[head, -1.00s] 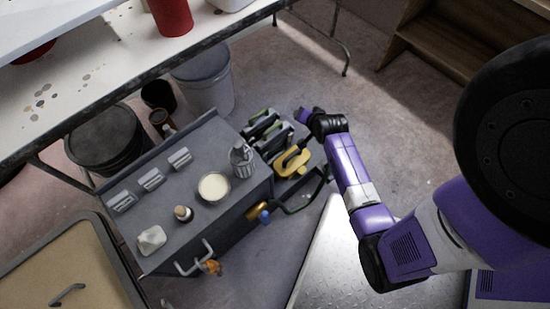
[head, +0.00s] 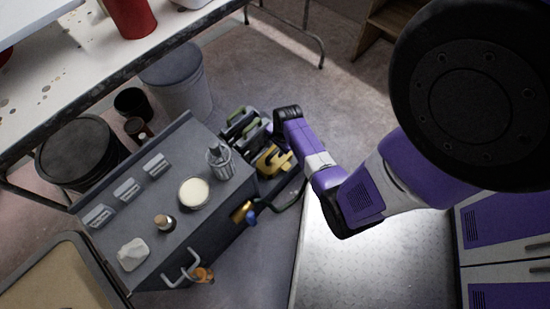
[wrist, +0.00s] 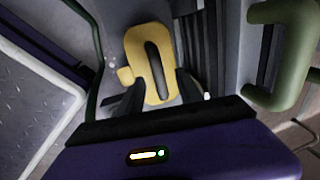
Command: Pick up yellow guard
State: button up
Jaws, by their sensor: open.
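The yellow guard (head: 273,161) is a rounded plate with a dark slot, set at the right side of the grey cart, among dark tools. In the wrist view the yellow guard (wrist: 136,45) stands straight ahead, with its slot running lengthwise. My gripper (wrist: 157,90) is open, its two dark fingers at the left and right of the guard's near end. I cannot tell whether either finger touches it. In the head view my wrist covers the gripper.
Green-handled tools (head: 238,116) stand beside the guard; a green handle (wrist: 296,60) is close on the right in the wrist view. The grey cart (head: 160,190) holds a cream-filled bowl (head: 194,192) and a metal canister (head: 219,165). A white table (head: 60,80) stands behind.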

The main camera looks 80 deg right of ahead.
aim_at(275, 151)
jog(key=f, duration=0.1)
jog(key=f+b, duration=0.1)
jog(key=f, duration=0.1)
jog(key=f+b, duration=0.1)
jog(key=shift+w+d+f, duration=0.15)
jog(key=shift+w+d, duration=0.05)
jog(key=shift+d, duration=0.05)
grip_shut()
dwell(1.2)
